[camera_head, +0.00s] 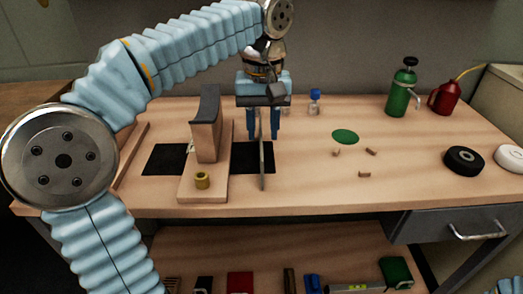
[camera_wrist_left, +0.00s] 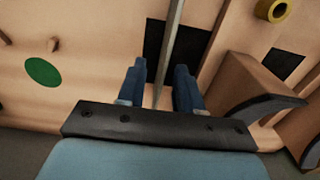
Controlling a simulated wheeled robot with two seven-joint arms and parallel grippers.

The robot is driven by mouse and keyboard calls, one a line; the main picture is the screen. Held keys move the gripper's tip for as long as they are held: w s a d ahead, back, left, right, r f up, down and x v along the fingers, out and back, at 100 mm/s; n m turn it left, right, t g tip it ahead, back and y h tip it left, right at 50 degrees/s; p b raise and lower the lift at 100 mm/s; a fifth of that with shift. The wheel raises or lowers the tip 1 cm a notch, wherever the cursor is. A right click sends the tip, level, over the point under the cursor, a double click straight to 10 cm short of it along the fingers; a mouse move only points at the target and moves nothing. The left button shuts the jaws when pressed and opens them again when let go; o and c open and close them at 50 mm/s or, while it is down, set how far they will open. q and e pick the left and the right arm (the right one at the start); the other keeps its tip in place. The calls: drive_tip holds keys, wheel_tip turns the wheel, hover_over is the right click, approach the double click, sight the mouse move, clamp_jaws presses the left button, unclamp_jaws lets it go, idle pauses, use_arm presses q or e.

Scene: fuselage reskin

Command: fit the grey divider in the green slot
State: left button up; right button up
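The grey divider (camera_head: 262,165) is a thin upright plate, seen nearly edge-on, over the right part of a black patch on the table. It also shows as a narrow strip in the left wrist view (camera_wrist_left: 172,45). My left gripper (camera_head: 263,136) points down over its far end, with one finger on each side. In the left wrist view the fingers (camera_wrist_left: 160,90) are apart, with a gap to the plate on both sides. I see no green slot; a flat green disc (camera_head: 345,136) lies right of the divider. My right gripper is out of view.
A wooden stand (camera_head: 207,130) with a black-topped block and a yellow ring (camera_head: 202,180) is close left of the divider. Small brown pieces (camera_head: 371,152) lie near the disc. A green bottle (camera_head: 400,95), red can (camera_head: 445,97) and black roll (camera_head: 464,161) stand right.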

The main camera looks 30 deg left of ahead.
use_arm(q)
drive_tip(key=f, duration=0.3)
drive_tip(key=f+b, duration=0.1)
drive_tip(key=f, duration=0.1)
drive_tip(key=shift+s+a, duration=0.1)
drive_tip(key=shift+s, duration=0.2)
clamp_jaws()
